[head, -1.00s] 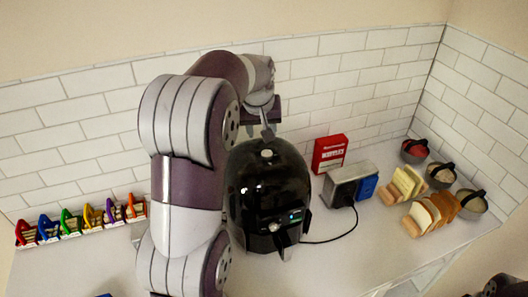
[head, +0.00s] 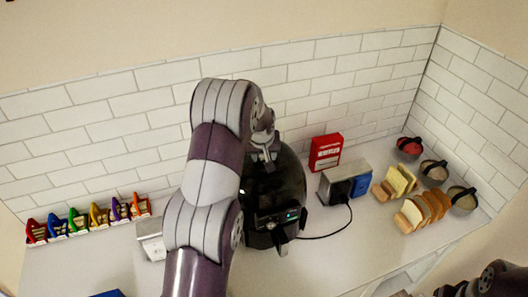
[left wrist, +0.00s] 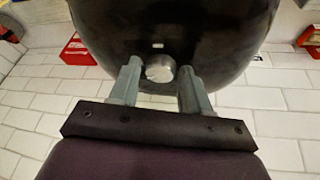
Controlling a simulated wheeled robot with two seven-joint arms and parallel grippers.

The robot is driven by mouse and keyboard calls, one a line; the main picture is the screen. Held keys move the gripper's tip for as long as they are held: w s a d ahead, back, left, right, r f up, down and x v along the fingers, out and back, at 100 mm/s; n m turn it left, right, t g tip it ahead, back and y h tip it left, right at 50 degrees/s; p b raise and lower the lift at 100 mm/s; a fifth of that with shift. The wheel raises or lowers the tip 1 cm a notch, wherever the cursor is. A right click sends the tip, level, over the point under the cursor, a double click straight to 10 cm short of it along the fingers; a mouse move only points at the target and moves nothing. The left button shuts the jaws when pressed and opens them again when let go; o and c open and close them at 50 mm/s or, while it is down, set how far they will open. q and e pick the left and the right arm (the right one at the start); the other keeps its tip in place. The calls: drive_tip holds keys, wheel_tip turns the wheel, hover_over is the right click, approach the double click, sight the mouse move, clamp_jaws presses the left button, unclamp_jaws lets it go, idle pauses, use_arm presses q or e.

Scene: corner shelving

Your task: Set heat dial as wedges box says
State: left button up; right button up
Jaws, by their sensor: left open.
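A glossy black air fryer (head: 272,190) stands on the counter, with a small lit panel on its front. In the left wrist view its black body (left wrist: 190,28) fills the top, with a round silver heat dial (left wrist: 159,69). My left gripper (left wrist: 158,80) is open, one finger on each side of the dial; I cannot tell if they touch it. In the head view my left gripper (head: 265,150) is at the fryer's top and the dial is hidden. A red box (head: 326,152) stands behind; its print is too small to read. My right arm shows at the lower right, its gripper unclear.
A grey toaster (head: 340,182) with a cord and a blue box (head: 361,186) stand right of the fryer. Bread racks (head: 424,208) and lidded bowls (head: 409,147) are farther right. The front right counter is clear.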

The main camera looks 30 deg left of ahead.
use_arm(q)
drive_tip(key=shift+a, duration=0.1)
drive_tip(key=c, duration=0.8)
drive_tip(key=shift+o, duration=0.2)
drive_tip(key=shift+f+m, duration=0.1)
drive_tip(key=shift+m, duration=0.3)
drive_tip(key=shift+a+f+m+h+b, duration=0.15)
drive_tip(key=shift+f+m+h+b, duration=0.2)
drive_tip(key=shift+m+b, duration=0.7)
drive_tip(key=shift+r+b, duration=0.25)
drive_tip(key=shift+b, duration=0.2)
drive_tip(key=shift+r+h, duration=0.2)
drive_tip(key=shift+h, duration=0.05)
drive_tip(key=o, duration=0.8)
drive_tip(key=shift+c, duration=0.2)
